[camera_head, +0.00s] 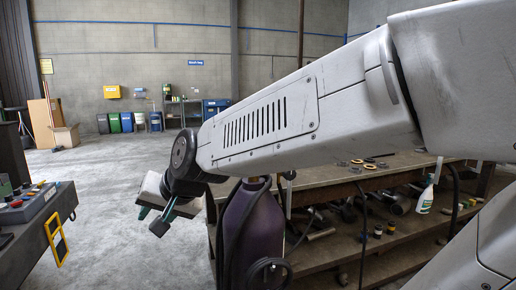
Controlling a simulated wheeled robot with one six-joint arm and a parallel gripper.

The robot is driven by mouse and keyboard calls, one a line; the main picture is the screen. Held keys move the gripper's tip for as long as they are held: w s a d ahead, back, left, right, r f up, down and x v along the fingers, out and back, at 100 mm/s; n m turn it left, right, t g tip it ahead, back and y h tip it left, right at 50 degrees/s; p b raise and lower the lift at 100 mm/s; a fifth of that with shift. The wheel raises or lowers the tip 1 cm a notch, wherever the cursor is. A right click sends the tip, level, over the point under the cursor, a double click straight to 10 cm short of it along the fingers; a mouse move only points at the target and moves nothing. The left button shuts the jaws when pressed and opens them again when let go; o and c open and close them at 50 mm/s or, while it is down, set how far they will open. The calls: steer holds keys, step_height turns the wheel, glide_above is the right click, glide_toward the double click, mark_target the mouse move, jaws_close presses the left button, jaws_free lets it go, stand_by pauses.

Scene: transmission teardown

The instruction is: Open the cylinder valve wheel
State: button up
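A purple gas cylinder (262,225) stands upright in front of the workbench, just right of the picture's middle bottom. Its top and valve are hidden behind my arm, so the valve wheel at the top cannot be made out. A dark round ring or wheel (267,272) shows low in front of the cylinder; I cannot tell what it belongs to. My gripper (154,218) hangs left of the cylinder, clear of it and pointing down and left. Its two dark fingers are apart, with nothing visible between them.
The workbench (345,178) behind the cylinder carries several rings, with tools and a white spray bottle (427,190) around its shelf. Dark hoses hang beside the cylinder. A control box (30,203) stands at left. Open concrete floor (110,190) lies between.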

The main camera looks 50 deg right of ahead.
steer(key=w+d+r+m+t+h, duration=0.2)
steer(key=w+d+m+h, duration=0.1)
steer(key=w+d+m, duration=0.25)
steer(key=w+d+r+m+t+h, duration=0.3)
steer(key=w+d+m+h, duration=0.15)
steer(key=w+d, duration=0.2)
steer(key=s+d+m+g+h, duration=0.1)
steer(key=d+m+g+h, duration=0.2)
steer(key=d, duration=0.6)
steer(key=s+d+m+g+h, duration=0.2)
steer(key=d+m+g+h, duration=0.1)
steer(key=d+m, duration=0.4)
steer(key=s+d+m+g+h, duration=0.2)
steer(key=d+m+h, duration=0.3)
steer(key=d, duration=0.5)
steer(key=shift+d+m+g, duration=0.4)
steer(key=shift+m+g, duration=0.1)
steer(key=shift+g, duration=0.1)
jaws_close()
